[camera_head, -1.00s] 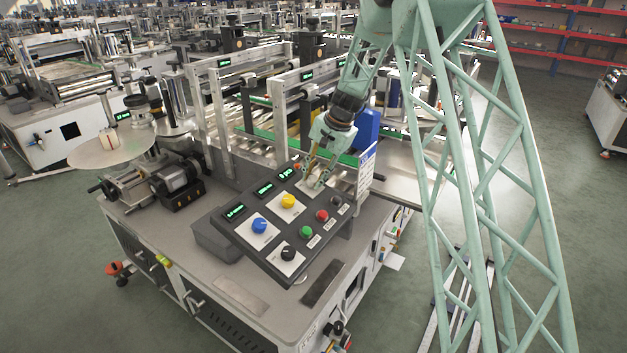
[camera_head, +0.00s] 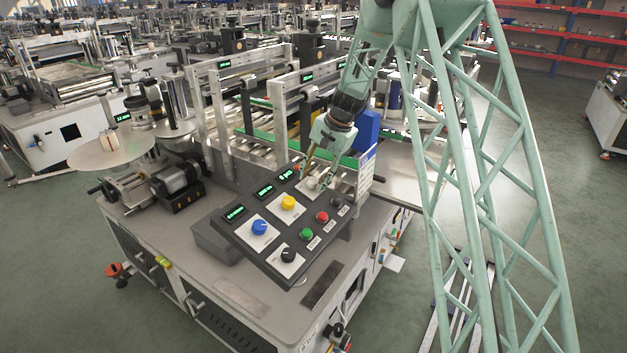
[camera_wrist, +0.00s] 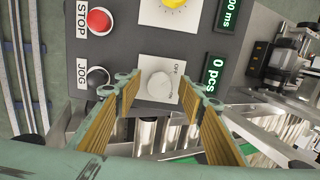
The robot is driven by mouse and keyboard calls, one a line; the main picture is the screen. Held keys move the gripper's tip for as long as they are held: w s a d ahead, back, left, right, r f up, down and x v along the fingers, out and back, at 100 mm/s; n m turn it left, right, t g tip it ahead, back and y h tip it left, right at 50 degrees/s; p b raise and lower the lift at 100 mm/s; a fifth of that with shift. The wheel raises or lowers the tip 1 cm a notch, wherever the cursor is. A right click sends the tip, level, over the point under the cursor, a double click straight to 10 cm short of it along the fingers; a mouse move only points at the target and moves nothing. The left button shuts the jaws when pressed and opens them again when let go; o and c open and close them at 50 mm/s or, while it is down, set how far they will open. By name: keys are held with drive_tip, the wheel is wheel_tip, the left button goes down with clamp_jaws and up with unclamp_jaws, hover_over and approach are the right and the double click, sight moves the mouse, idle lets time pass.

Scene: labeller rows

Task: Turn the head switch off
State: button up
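The control panel (camera_head: 262,262) has a white knob on a white plate near its far right corner. I take this white knob (camera_head: 312,184) for the head switch. In the wrist view the knob (camera_wrist: 161,86) lies between my fingers, with small lettering beside it that I cannot read surely. Its pointing direction is not clear. My gripper (camera_wrist: 157,92) is open, with one finger on each side of the knob and a visible gap on both sides. In the head view my gripper (camera_head: 314,174) is at the knob, partly covering its plate.
Nearby are a yellow knob (camera_head: 288,202), a blue knob (camera_head: 259,227), a black knob (camera_head: 288,254), a green button (camera_head: 305,233) and a red button (camera_head: 322,216). Lit displays (camera_head: 286,176) line the panel's far edge. Metal rails (camera_head: 262,85) stand behind.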

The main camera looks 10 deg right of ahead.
drive_tip(key=v, duration=1.1)
drive_tip(key=shift+r, duration=0.35)
drive_tip(key=shift+s, duration=0.1)
drive_tip(key=s+a+r+n+h, duration=0.1)
drive_tip(key=s+r+n, duration=0.1)
drive_tip(key=s+r, duration=0.65)
drive_tip(key=s+a+r+n, duration=0.15)
drive_tip(key=s+r, duration=0.35)
drive_tip(key=s, duration=0.7)
drive_tip(key=s+a+r+n+h, duration=0.1)
drive_tip(key=s+a+r, duration=0.1)
drive_tip(key=s+r, duration=0.6)
drive_tip(key=s+f+n, duration=0.1)
drive_tip(key=s+n, duration=0.1)
drive_tip(key=s, duration=1.5)
drive_tip(key=s+d+f+n+t+h, duration=0.1)
drive_tip(key=s+f+n, duration=0.1)
drive_tip(key=s, duration=1.5)
drive_tip(key=shift+d+f, duration=0.2)
